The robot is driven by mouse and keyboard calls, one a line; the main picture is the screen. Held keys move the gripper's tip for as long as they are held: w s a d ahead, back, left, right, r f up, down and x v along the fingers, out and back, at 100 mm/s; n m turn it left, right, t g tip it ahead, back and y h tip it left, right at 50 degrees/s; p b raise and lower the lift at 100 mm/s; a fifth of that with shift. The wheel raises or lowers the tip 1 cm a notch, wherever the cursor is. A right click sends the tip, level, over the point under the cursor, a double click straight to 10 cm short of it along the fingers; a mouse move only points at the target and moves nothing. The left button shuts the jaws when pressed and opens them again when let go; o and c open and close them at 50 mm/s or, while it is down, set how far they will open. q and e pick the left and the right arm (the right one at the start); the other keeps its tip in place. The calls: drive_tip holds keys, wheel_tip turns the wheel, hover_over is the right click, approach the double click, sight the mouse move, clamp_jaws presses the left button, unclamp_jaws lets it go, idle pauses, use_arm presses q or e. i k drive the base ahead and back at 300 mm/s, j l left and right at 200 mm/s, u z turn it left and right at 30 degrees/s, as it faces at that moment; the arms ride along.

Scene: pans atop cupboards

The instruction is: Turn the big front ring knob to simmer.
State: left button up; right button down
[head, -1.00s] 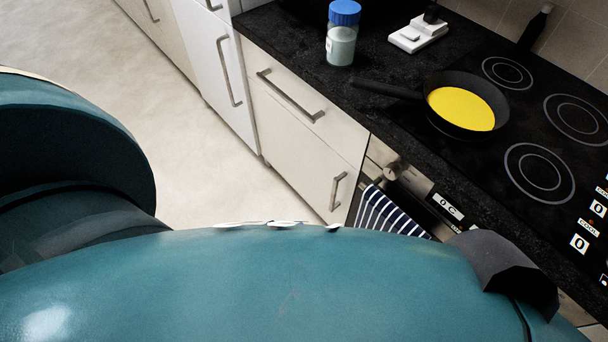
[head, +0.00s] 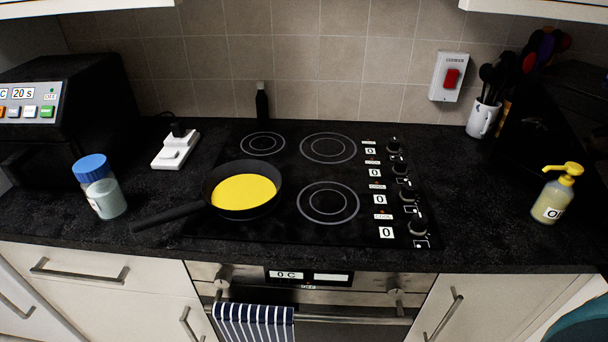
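The black glass hob (head: 285,228) is set in the dark worktop. A large front ring (head: 328,203) is bare, right of the pan. A black frying pan (head: 278,190) with yellow contents (head: 243,191) stands over the front left of the hob and hides what is beneath. Several hob knobs run down the right edge, from the back knob (head: 393,145) to the front knob (head: 418,226). The displays beside them, such as the front display (head: 386,232), read 0. The knob markings are too small to tell which ring each serves. Neither gripper is in view.
A blue-lidded jar (head: 104,190) stands left of the pan handle. A yellow-topped pump bottle (head: 556,195) stands far right. The worktop right of the knobs (head: 465,190) is clear. The oven below has two knobs, and a striped towel (head: 253,322) hangs on its handle.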

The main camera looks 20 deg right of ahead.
sight(417, 226)
drive_tip(key=l+z, duration=0.1)
drive_tip(key=z, duration=0.3)
drive_tip(key=l+z, duration=0.1)
drive_tip(key=z, duration=0.25)
drive_tip(key=l+z, duration=0.1)
drive_tip(key=z, duration=0.3)
drive_tip(key=k, duration=0.05)
